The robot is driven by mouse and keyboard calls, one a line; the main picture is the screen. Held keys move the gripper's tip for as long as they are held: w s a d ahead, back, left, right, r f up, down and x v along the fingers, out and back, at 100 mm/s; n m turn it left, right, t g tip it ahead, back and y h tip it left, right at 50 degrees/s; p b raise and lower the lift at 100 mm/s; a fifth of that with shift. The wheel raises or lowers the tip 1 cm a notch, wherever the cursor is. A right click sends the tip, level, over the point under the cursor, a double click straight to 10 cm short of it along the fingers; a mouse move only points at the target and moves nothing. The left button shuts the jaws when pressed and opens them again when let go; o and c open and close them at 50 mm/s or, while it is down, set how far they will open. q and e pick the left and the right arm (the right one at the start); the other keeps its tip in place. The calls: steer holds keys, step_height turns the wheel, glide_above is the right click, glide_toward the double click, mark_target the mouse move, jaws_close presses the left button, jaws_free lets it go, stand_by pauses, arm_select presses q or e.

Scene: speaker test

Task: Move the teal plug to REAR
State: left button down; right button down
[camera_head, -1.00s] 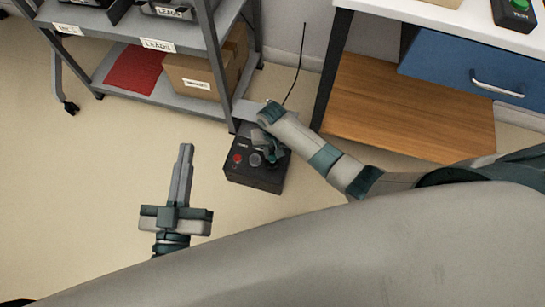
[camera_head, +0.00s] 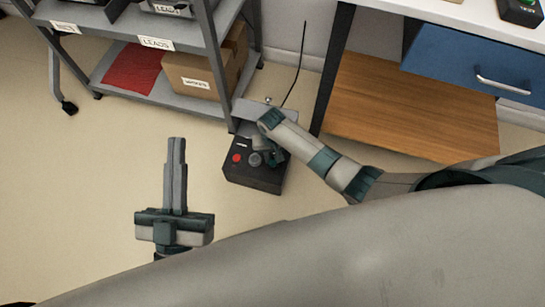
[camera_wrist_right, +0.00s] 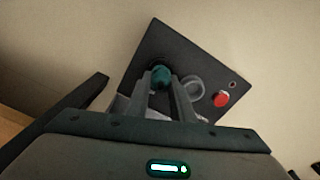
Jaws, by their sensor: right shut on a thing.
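The teal plug (camera_wrist_right: 162,75) sits between the fingertips of my right gripper (camera_wrist_right: 160,84) in the right wrist view, over the top of a black box (camera_wrist_right: 190,50). A dark round shape lies right behind the plug; I cannot tell if the plug is seated in it. In the head view the black box (camera_head: 254,178) stands on the floor, and my right gripper (camera_head: 267,155) is over its far right part, hiding the plug. No REAR label is readable. My left gripper (camera_head: 176,142) has its fingers together, empty, left of the box and apart from it.
The box carries a red button (camera_wrist_right: 221,99) and a grey round knob (camera_wrist_right: 193,87). A grey shelf rack (camera_head: 160,83) with a cardboard carton (camera_head: 197,75) stands close behind. A desk with a wooden lower shelf (camera_head: 410,105) is at right. Floor around my left gripper is clear.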

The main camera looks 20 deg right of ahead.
mark_target(272, 157)
arm_select(q)
steer(key=shift+s+r, duration=0.1)
arm_select(e)
steer(key=shift+f, duration=0.3)
steer(key=c, duration=1.5)
jaws_free()
steer(key=shift+c, duration=0.2)
arm_select(q)
steer(key=shift+r, duration=0.1)
arm_select(e)
steer(key=shift+r, duration=0.1)
steer(key=shift+r, duration=0.35)
step_height(272, 157, up, 5)
steer(key=shift+r+p, duration=0.1)
steer(key=shift+p, duration=1.05)
arm_select(q)
step_height(272, 157, down, 16)
steer(key=w+a+g+y+p, duration=0.2)
steer(key=g+y, duration=0.1)
steer(key=g, duration=0.6)
steer(key=shift+a, duration=0.25)
arm_select(e)
step_height(272, 157, up, 7)
steer(key=shift+f, duration=0.2)
arm_select(q)
steer(key=shift+w+r, duration=0.1)
steer(key=shift+r, duration=0.05)
